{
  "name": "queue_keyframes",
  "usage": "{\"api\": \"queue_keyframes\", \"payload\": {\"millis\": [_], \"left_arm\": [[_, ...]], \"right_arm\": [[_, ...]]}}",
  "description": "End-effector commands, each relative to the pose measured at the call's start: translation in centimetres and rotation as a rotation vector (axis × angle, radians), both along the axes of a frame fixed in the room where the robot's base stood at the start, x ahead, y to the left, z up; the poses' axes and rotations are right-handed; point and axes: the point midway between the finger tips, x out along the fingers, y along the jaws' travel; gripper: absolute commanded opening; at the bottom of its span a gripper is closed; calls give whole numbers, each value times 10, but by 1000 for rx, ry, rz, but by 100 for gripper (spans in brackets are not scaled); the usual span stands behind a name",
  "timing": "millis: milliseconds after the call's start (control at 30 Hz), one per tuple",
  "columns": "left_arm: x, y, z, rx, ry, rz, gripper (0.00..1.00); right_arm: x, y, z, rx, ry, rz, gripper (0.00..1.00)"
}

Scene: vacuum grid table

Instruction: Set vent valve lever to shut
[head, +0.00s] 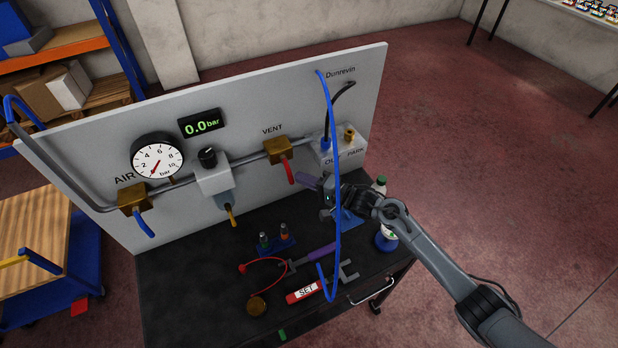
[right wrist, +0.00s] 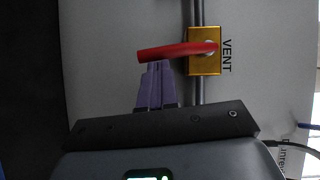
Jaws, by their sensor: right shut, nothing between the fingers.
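The vent valve (head: 278,149) is a brass block on the pipe under the VENT label, and it also shows in the right wrist view (right wrist: 204,64). Its red lever (head: 288,172) hangs down from the block, roughly crosswise to the pipe; in the wrist view the lever (right wrist: 165,52) points left from the brass body. My right gripper (head: 299,177) is shut and empty, with its purple fingers just beside the lever's free end. In the wrist view the fingertips (right wrist: 155,64) meet the lever's edge; I cannot tell whether they touch. My left gripper is not in view.
A blue-lever air valve (head: 134,199), a gauge (head: 157,160) and a 0.0 bar display (head: 200,123) are on the panel (head: 230,90). A blue hose (head: 336,170) hangs near my right wrist. A red SET tag (head: 304,291) and purple-handled tool (head: 320,254) lie on the black table (head: 190,290).

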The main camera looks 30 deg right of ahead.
Motion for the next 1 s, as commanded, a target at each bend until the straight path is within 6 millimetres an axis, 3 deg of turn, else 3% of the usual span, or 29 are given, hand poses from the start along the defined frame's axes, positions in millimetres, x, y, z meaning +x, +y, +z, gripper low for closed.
{"api": "queue_keyframes", "payload": {"millis": [267,600,1000], "left_arm": [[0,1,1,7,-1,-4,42],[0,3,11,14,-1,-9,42],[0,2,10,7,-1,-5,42]], "right_arm": [[0,1,0,6,0,0,0],[2,18,-5,150,1,1,0],[1,21,-5,156,-1,8,0]]}}
